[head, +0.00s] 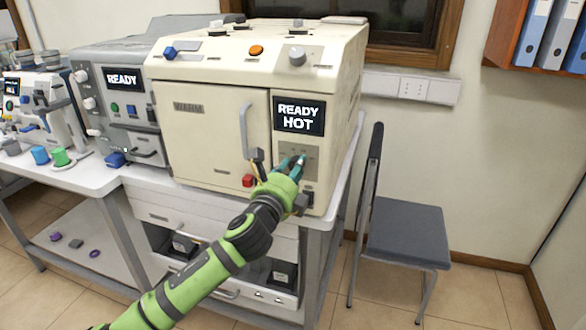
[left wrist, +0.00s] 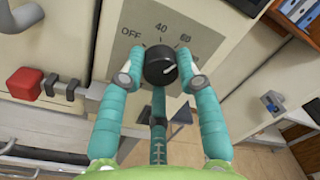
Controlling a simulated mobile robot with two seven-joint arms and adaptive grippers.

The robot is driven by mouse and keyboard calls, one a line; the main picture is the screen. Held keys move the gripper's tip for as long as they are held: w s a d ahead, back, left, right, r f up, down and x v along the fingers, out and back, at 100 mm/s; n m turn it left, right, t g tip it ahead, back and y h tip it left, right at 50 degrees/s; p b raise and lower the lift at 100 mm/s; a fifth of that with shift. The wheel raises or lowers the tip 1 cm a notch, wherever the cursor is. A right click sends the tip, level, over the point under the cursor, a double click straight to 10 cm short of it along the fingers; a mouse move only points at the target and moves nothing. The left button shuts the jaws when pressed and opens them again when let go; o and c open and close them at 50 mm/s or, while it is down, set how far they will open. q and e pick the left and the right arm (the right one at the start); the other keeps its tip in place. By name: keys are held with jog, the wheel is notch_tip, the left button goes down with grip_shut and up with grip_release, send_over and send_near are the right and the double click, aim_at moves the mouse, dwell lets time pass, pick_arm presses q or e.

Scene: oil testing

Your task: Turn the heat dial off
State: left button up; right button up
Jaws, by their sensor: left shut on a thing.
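The heat dial (left wrist: 160,66) is a round black knob on a grey panel (left wrist: 208,40) with the marks OFF, 40 and 60. Its white pointer line is turned to the right, away from OFF. My left gripper (left wrist: 158,72) has its teal fingers on both sides of the dial and is shut on it. In the head view my left gripper (head: 289,165) is at the panel below the READY HOT display (head: 298,114) of the cream oven (head: 210,140), and its fingers hide the dial. My right gripper is not in view.
The oven's door handle (head: 243,130) stands out nearby. A chair (head: 405,232) is to the right. A grey machine (head: 125,95) stands to the left.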

pick_arm(q)
jog(key=n, duration=0.4)
jog(key=shift+d+n, duration=0.1)
jog(key=shift+n, duration=0.3)
jog(key=n, duration=0.4)
jog(key=n+p, duration=0.1)
jog(key=n, duration=0.4)
jog(key=shift+r+n+t+y, duration=0.1)
jog(key=shift+n+t+y, duration=0.2)
jog(key=shift+y, duration=0.1)
jog(key=shift+n+p, duration=0.65)
jog(key=shift+n, duration=1.75)
jog(key=o, duration=1.2)
jog(key=shift+c, duration=0.2)
